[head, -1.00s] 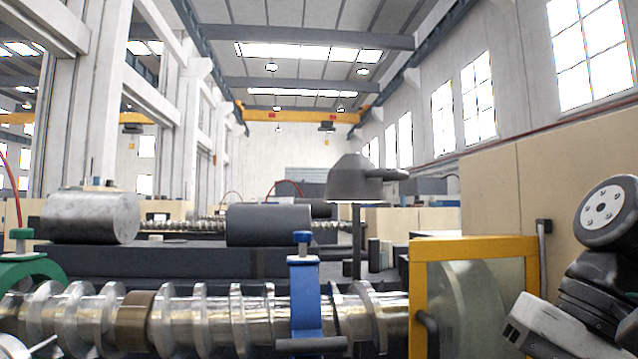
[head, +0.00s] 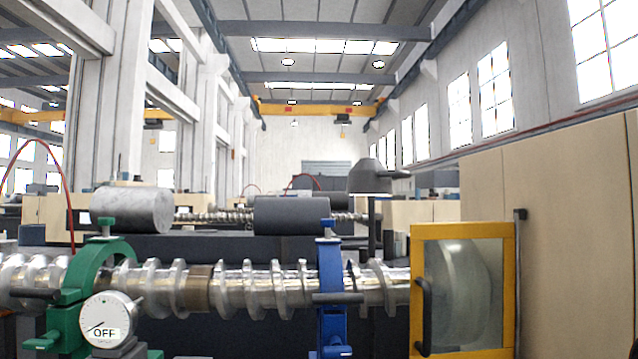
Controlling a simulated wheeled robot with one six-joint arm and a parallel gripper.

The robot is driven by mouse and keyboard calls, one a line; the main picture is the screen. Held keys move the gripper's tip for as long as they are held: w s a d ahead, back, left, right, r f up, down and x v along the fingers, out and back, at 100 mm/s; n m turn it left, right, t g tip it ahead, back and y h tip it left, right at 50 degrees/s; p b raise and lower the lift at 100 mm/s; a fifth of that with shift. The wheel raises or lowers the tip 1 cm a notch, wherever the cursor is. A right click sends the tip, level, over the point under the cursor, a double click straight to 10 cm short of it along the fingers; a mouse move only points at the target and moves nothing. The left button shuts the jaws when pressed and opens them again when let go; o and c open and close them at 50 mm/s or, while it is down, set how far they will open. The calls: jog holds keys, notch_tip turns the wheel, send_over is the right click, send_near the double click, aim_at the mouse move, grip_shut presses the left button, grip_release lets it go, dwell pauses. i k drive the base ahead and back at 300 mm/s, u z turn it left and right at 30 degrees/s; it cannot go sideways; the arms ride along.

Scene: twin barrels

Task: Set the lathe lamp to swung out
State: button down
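The lathe lamp (head: 370,178) is a dark grey cone-shaped shade with a short handle sticking out to its right. It stands on a thin dark post (head: 373,228) behind the screw shaft, to the left of the yellow-framed guard. Its shade is above and beside the dark cylinder. I cannot tell from this view which setting the lamp is in. My gripper is not in view.
A large metal screw (head: 240,289) runs across the front, held by a green clamp (head: 75,295) and a blue clamp (head: 332,290). A yellow-framed guard (head: 463,231) stands at right. A dial marked OFF (head: 108,318) is at lower left. Grey cylinders (head: 292,215) lie behind.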

aim_at(369, 177)
jog(key=u, duration=1.3)
jog(key=i, duration=0.8)
jog(key=z, duration=0.2)
